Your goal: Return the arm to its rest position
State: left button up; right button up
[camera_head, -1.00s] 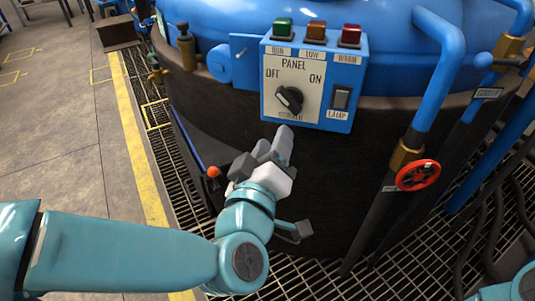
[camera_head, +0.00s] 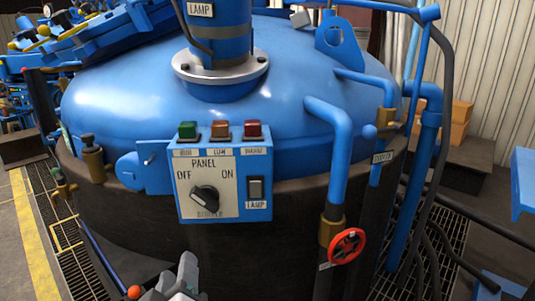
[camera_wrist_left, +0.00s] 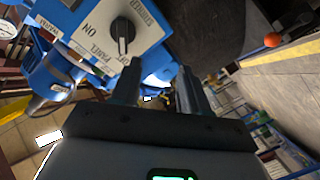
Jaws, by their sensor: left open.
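My left gripper (camera_head: 182,280) shows at the bottom edge of the head view, below the control panel (camera_head: 183,205) and apart from it. Most of its arm is out of the picture. In the left wrist view the two dark fingers of this gripper (camera_wrist_left: 160,88) stand apart with nothing held between them. The blue-framed panel also shows upside down at the upper left there. Its black rotary knob (camera_head: 205,198) sits slanted below the OFF and ON labels. My right gripper is not in view.
The panel is on a large blue-lidded vessel (camera_head: 110,100). A blue pipe (camera_head: 341,165) with a red handwheel (camera_head: 347,246) stands to its right. An orange-red ball knob (camera_head: 134,292) is just left of my gripper. Open floor with a yellow line (camera_head: 32,235) lies at far left.

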pick_arm(q)
jog(key=w+a+f+m+g+y, duration=0.1)
jog(key=w+a+f+g, duration=0.1)
jog(key=f, duration=0.5)
jog(key=w+a+f+m+g, duration=0.1)
jog(key=w+a+f+g, duration=0.1)
jog(key=f, duration=0.5)
notch_tip(320, 180, down, 20)
jog(key=s+m+g+h, duration=0.3)
jog(key=g, duration=0.1)
jog(key=s+d+f+m+g+h, duration=0.4)
jog(key=s+d+f+g+h, duration=0.3)
jog(key=s+f, duration=0.55)
notch_tip(320, 180, up, 28)
jog(key=s+d+g+p, duration=0.1)
jog(key=d+p, duration=0.1)
jog(key=p, duration=2.6)
jog(key=shift+s+y, duration=0.3)
jog(key=shift+s, duration=0.05)
jog(key=shift+d, duration=0.1)
